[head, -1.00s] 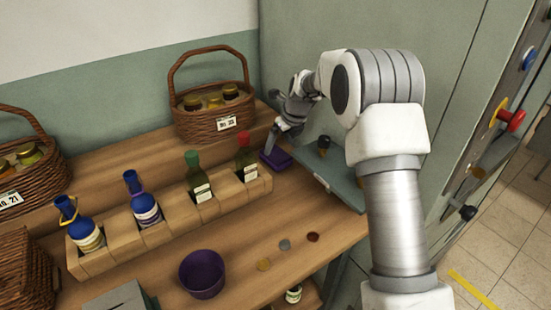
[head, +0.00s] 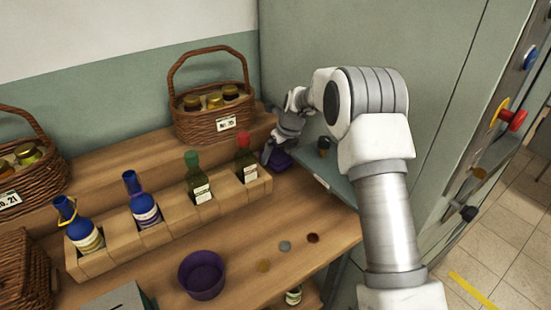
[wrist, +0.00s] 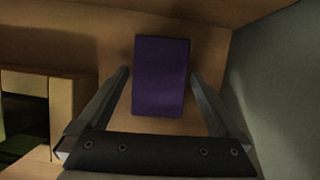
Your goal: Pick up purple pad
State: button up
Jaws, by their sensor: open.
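The purple pad (wrist: 161,76) lies on the wooden surface in the wrist view, a flat dark purple rectangle. It also shows in the head view (head: 279,161) at the back right of the bench, partly hidden by my gripper. My gripper (wrist: 160,75) is open, with one finger on the left and one on the right of the pad. The fingers look apart from the pad's sides. How far the fingertips are above the wood I cannot tell.
A wooden rack (head: 158,234) with several bottles stands left of the pad. A wicker basket of jars (head: 211,124) stands behind it. A green-grey wall (wrist: 279,80) is close on the right. A purple bowl (head: 202,275) and three small discs sit nearer the front.

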aim_at(277, 155)
jog(key=c, duration=1.1)
notch_tip(277, 155, up, 10)
jog(key=p, duration=0.1)
jog(key=shift+r, duration=0.2)
